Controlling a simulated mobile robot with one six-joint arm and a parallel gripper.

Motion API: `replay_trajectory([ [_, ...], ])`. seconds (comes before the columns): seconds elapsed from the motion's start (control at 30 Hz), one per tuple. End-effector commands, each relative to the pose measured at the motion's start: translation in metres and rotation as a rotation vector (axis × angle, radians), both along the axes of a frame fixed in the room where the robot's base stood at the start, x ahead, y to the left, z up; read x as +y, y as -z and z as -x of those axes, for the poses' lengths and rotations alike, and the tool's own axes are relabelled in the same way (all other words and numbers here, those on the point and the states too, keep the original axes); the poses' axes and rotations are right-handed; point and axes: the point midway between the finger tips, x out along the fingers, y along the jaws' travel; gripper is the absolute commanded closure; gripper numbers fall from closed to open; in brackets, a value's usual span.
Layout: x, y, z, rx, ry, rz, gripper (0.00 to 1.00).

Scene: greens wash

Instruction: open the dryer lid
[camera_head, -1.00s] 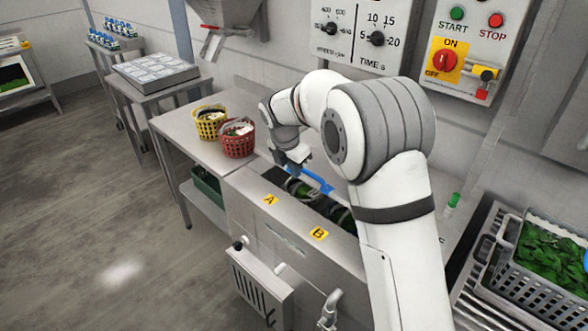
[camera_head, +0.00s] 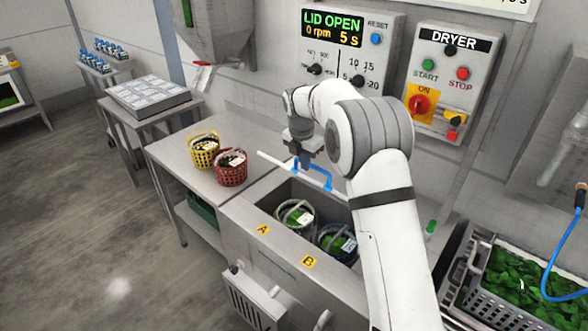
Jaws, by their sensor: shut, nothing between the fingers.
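The dryer lid (camera_head: 275,163) is a thin pale panel with a blue handle (camera_head: 327,172), raised and tilted up at the back of the dryer opening. The dryer (camera_head: 236,212) is a steel box marked A and B. A white-rimmed basket of greens (camera_head: 294,215) and a blue-rimmed basket of greens (camera_head: 337,243) show inside. My gripper (camera_head: 303,163) is shut at the left end of the blue handle, apparently touching or very close to it. My arm hides the right part of the lid. The dryer display (camera_head: 332,29) reads LID OPEN, 0 rpm, 5 s.
A yellow basket (camera_head: 204,151) and a red basket (camera_head: 230,167) stand on the steel counter to the left. A grey crate of greens (camera_head: 520,285) is at right. A dryer panel with START and STOP buttons (camera_head: 444,85) is on the wall.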

Motion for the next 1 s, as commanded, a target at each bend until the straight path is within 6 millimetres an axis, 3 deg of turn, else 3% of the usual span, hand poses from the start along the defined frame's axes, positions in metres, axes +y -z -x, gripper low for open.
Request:
replay_trajectory([
  [0.03, -0.01, -0.018, -0.012, -0.002, 0.006, 0.001, 1.0],
  [0.1, -0.02, -0.028, -0.026, -0.001, 0.005, 0.001, 1.0],
  [0.4, -0.053, -0.047, -0.071, -0.001, 0.004, 0.0, 1.0],
  [0.7, -0.071, -0.055, -0.098, -0.002, 0.002, 0.0, 1.0],
  [1.0, -0.078, -0.058, -0.108, -0.002, 0.0, 0.0, 1.0],
])
